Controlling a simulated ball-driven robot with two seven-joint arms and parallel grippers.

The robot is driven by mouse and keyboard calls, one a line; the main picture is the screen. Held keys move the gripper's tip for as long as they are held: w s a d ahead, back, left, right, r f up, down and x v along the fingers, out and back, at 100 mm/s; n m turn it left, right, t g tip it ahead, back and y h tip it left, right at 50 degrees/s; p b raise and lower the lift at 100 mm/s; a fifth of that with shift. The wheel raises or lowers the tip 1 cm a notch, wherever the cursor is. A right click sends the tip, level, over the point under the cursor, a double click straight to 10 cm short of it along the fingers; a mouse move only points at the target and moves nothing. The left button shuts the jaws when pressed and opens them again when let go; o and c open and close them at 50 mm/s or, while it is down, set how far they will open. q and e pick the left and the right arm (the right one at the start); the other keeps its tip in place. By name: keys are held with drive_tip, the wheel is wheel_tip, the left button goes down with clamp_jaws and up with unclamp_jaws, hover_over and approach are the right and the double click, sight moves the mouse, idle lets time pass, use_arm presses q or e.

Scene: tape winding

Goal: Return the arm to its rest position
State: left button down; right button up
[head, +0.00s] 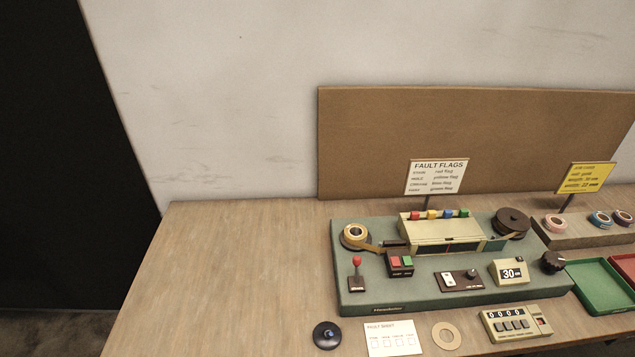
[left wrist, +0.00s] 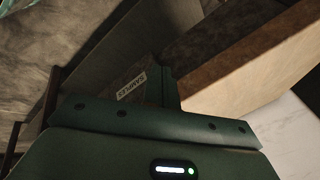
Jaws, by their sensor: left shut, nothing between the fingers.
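Neither of my arms shows in the head view. In the left wrist view my left gripper (left wrist: 168,78) shows as a dark green body with a crossbar across the lower part and narrow fingers standing up from its middle. The fingers are together and hold nothing. A white label reading "SAMPLES" (left wrist: 132,87) is on a dark surface just left of the fingers; I cannot tell how far beyond them it lies. My right gripper is in neither view.
A green winding machine (head: 400,291) stands on the wooden table (head: 220,260), with a fault flags sign (head: 436,177) behind it. A blue-topped dark button (head: 327,335), fault sheet (head: 393,338), counter (head: 515,324) and green tray (head: 601,287) lie around it. The table's left part is clear.

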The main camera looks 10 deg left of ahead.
use_arm(q)
drive_tip(key=s+d+f+n+g+h+b, duration=0.1)
drive_tip(key=s+f, duration=0.5)
drive_tip(key=f, duration=0.3)
drive_tip(key=s+f+n+g+h+b, duration=0.1)
drive_tip(key=s+f, duration=0.4)
drive_tip(key=f, duration=0.5)
drive_tip(key=s+f+g, duration=0.1)
drive_tip(key=s+f, duration=0.2)
drive_tip(key=s, duration=0.2)
drive_tip(key=s+f+n+b, duration=0.1)
drive_tip(key=s+f, duration=0.2)
drive_tip(key=s, duration=0.3)
drive_tip(key=shift+s+a+f+g, duration=0.15)
drive_tip(key=shift+s+a+g, duration=0.1)
drive_tip(key=shift+g, duration=0.15)
drive_tip(key=shift+w, duration=0.1)
